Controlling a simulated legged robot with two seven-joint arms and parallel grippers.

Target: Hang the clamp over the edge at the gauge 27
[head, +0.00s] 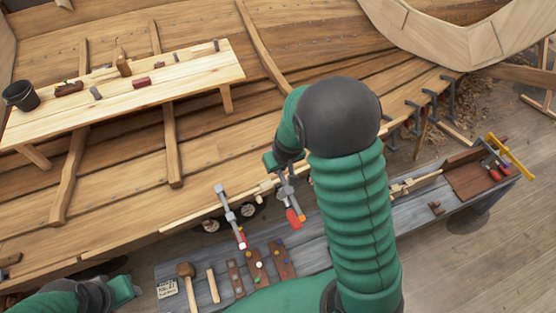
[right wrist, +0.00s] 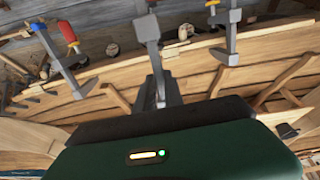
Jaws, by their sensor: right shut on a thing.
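My right gripper (head: 276,161) is shut on a grey metal clamp with a red handle (head: 288,190), near the lower plank edge of the wooden hull (head: 130,200). In the right wrist view the held clamp (right wrist: 148,30) stands up from the jaws; I cannot tell if it touches the edge. A second grey clamp (head: 229,213) with a red and blue handle hangs at the edge to its left. A small written card (head: 167,289) on the grey bench seems to read 27. My left gripper (head: 124,289) is low at the left, its jaws unclear.
The grey bench (head: 315,255) holds a mallet (head: 187,275) and several small boards with coloured pegs. A light plank table (head: 190,88) with a black bucket (head: 20,95) stands at the upper left. Several dark clamps (head: 432,105) grip the hull at the right.

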